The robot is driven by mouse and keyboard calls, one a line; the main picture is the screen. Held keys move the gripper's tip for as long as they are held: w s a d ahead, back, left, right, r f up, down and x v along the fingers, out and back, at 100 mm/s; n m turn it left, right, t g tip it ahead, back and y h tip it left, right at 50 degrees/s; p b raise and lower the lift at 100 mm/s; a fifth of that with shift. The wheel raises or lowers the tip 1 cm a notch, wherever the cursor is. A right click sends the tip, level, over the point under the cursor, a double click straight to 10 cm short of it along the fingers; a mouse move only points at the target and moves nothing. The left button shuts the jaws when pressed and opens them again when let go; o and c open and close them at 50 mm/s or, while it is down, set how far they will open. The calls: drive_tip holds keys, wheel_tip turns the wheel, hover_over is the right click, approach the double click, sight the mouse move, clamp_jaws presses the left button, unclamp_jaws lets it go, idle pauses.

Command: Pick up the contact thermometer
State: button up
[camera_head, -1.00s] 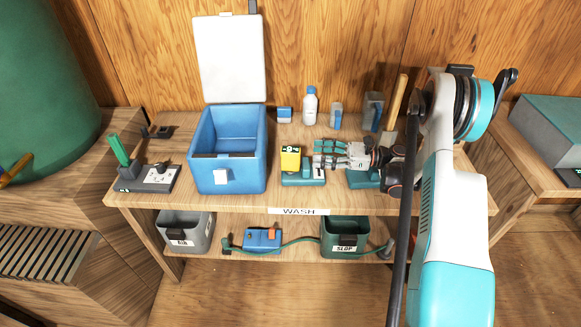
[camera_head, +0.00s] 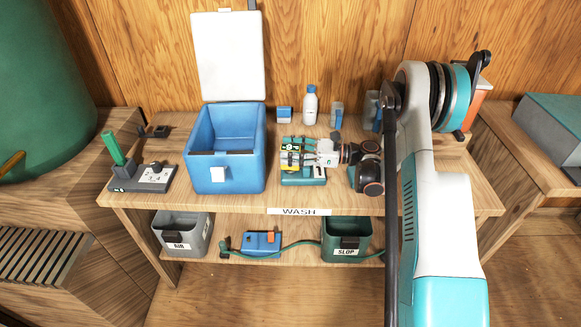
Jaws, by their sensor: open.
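A small yellow device with a dark display, apparently the contact thermometer (camera_head: 286,161), stands on a teal base (camera_head: 304,180) near the middle of the wash bench. My gripper (camera_head: 291,152) reaches in from the right with its fingers open. The teal-tipped fingers lie over and around the yellow device and hide much of it. I cannot tell whether they touch it.
A blue cooler box (camera_head: 228,175) with its white lid raised stands just left of the device. A white bottle (camera_head: 310,105) and a small blue box (camera_head: 284,114) stand behind. A grey board with a green upright (camera_head: 113,149) is at the far left. Bins sit on the lower shelf.

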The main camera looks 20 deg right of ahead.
clamp_jaws()
drive_tip(key=shift+r, duration=0.1)
